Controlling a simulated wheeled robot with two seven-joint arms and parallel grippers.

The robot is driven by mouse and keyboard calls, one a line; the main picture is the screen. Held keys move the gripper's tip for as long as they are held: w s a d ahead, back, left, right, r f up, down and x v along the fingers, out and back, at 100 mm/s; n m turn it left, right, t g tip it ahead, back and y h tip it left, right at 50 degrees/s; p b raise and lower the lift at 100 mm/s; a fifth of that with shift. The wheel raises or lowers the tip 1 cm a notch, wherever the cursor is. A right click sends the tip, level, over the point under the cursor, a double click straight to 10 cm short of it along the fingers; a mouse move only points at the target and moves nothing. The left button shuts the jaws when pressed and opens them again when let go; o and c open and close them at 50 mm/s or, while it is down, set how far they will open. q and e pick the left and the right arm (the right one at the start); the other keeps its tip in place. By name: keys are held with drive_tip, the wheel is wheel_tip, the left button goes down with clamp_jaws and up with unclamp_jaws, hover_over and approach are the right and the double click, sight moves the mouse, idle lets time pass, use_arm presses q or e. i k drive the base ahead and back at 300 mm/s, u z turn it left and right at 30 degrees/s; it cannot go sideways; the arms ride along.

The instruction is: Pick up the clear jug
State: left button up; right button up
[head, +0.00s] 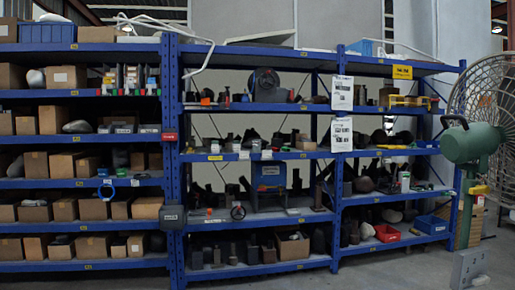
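I cannot make out a clear jug for certain in the head view. A small pale container with a green part (405,182) stands on a shelf of the right rack bay, too small to identify. Neither of my grippers shows in this view.
A blue shelving rack (174,200) fills the left and middle, with cardboard boxes (64,165) on the left and dark parts elsewhere. A red tray (387,233) and blue bin (431,225) sit low right. A green fan (472,143) stands at right. Some grey floor is clear.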

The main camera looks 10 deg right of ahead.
sight(256, 143)
drive_tip(key=z, duration=2.65)
drive_tip(key=i, duration=5.25)
drive_tip(key=u, duration=2.65)
drive_tip(key=i, duration=3.7)
